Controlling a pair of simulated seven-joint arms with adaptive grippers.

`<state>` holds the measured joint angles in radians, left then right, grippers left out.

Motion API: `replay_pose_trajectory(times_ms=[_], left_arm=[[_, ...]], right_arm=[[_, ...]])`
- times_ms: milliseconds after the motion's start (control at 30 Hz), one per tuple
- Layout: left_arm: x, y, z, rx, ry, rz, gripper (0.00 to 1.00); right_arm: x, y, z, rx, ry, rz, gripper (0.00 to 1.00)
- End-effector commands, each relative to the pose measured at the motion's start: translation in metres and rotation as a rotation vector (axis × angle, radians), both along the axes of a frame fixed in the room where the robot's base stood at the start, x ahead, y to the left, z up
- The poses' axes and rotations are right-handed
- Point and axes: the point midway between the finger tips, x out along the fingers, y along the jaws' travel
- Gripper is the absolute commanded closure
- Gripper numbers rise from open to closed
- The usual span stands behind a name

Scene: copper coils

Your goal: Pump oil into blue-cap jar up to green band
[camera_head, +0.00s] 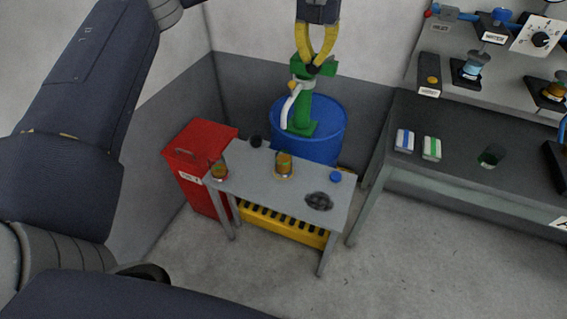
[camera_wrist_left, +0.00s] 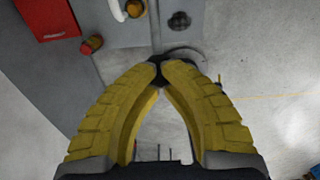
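A green pump (camera_head: 304,95) stands on a blue drum (camera_head: 333,126) behind the small grey table (camera_head: 252,184). Its white spout (camera_head: 287,110) curves down toward the table; a white curved piece (camera_wrist_left: 118,10) shows in the left wrist view. An amber jar (camera_head: 284,166) stands mid-table; its bands are too small to read. Another amber jar (camera_head: 219,171) with reddish colour stands at the left end. A round blue cap-like piece (camera_head: 335,176) lies at the right. My left gripper (camera_head: 313,68) is shut, dark fingertips together, overlapping the pump in view; contact is unclear. My right gripper is not in view.
A red bin (camera_head: 188,168) stands left of the table. A long bench (camera_head: 460,186) on the right holds striped blocks (camera_head: 404,141) and equipment. The floor in front is clear.

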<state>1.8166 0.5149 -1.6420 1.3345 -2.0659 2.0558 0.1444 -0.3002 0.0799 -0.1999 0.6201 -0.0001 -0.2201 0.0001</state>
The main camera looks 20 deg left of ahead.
Motion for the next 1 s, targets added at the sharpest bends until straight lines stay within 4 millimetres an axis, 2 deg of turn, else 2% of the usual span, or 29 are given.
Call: replay_pose_trajectory(times_ms=[600, 1000], left_arm=[[-0.009, 0.0, -0.036, 0.001, -0.001, -0.001, 1.0], [-0.012, 0.0, -0.047, 0.0, 0.0, -0.001, 1.0]], right_arm=[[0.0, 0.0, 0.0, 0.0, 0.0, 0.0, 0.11], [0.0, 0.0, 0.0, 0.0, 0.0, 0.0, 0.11]])
